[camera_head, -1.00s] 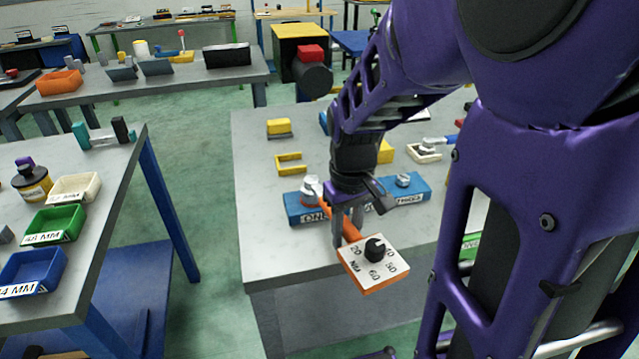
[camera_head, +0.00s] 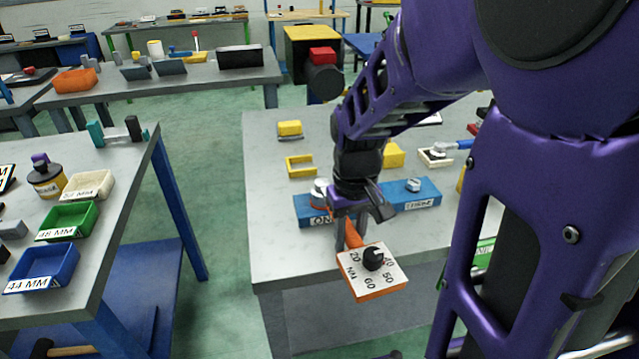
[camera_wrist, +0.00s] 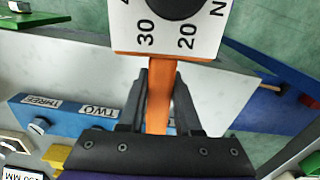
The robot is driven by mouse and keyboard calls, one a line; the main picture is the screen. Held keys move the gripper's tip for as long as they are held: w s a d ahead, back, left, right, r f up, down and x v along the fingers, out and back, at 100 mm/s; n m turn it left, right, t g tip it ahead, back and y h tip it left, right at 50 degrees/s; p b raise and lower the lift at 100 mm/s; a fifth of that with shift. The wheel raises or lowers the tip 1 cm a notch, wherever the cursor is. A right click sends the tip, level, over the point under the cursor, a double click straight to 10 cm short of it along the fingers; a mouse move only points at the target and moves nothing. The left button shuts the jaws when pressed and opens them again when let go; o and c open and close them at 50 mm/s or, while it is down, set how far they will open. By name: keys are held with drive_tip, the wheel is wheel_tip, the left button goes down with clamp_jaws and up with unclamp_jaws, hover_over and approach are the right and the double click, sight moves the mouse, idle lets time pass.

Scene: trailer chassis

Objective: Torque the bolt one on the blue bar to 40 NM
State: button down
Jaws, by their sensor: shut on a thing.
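The blue bar (camera_head: 411,203) lies on the grey table with labels at its bolts. Bolt one, at the bar's left end, is mostly hidden under the wrench's grey head (camera_head: 320,188) and my arm. My gripper (camera_head: 350,226) is shut on the wrench's orange handle, between head and dial. In the wrist view the fingers (camera_wrist: 160,85) flank the handle, and labels TWO and THREE show on the bar.
A second bolt (camera_head: 413,185) stands on the bar right of my gripper. Yellow parts (camera_head: 300,165) lie behind the bar. The left table holds white, green (camera_head: 68,221) and blue (camera_head: 42,268) trays. Green floor separates the tables.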

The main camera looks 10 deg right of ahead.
drive_tip(key=shift+w+d+r+n, duration=0.1)
drive_tip(key=shift+d+n, duration=0.2)
drive_tip(key=shift+d, duration=0.1)
drive_tip(key=shift+r+p, duration=2.6)
drive_tip(key=shift+r, duration=0.35)
